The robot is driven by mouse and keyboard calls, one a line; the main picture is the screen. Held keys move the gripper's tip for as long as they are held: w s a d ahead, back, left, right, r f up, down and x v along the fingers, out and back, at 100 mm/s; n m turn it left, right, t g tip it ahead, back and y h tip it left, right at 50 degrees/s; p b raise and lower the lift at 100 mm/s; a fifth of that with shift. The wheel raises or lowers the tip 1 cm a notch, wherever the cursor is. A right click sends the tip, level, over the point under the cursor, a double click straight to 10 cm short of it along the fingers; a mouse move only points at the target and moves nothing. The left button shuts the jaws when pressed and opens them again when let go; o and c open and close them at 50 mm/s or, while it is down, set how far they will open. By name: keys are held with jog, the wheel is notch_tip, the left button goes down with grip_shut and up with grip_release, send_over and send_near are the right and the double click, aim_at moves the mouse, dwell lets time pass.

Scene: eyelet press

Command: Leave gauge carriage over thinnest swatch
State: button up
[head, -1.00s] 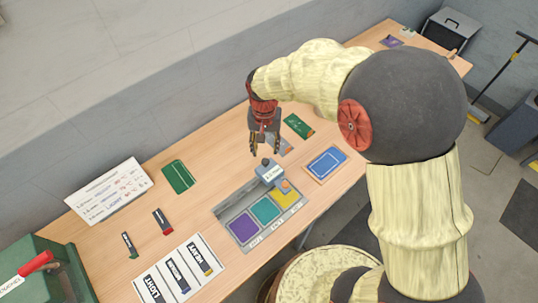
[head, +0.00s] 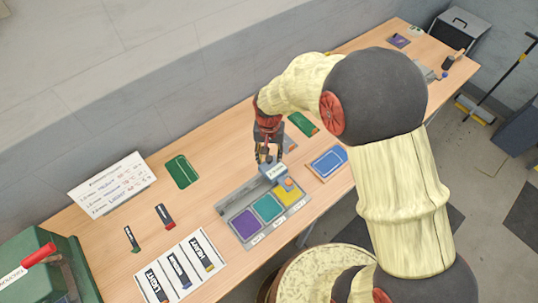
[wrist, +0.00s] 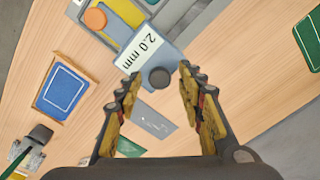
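The gauge carriage (head: 277,171) is a grey-blue block at the back edge of the swatch tray (head: 230,207), by its right end. In the wrist view the carriage (wrist: 150,52) shows a "2.0 mm" label and a dark round knob (wrist: 159,77). The tray holds a purple swatch (head: 245,224), a teal swatch (head: 267,208) and a yellow swatch (head: 291,192); the carriage is at the yellow one, which bears an orange disc (wrist: 96,18). My gripper (head: 268,159) is open just above the carriage. In the wrist view the knob appears between its spread fingertips; contact cannot be told.
A written board (head: 112,184) stands at the wall. A white labelled sheet (head: 178,268), dark tags (head: 165,216), green cards (head: 182,172) and a blue card (head: 328,162) lie on the table. A green press (head: 50,265) with a red handle is at the left.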

jog(key=shift+c, duration=1.2)
grip_shut()
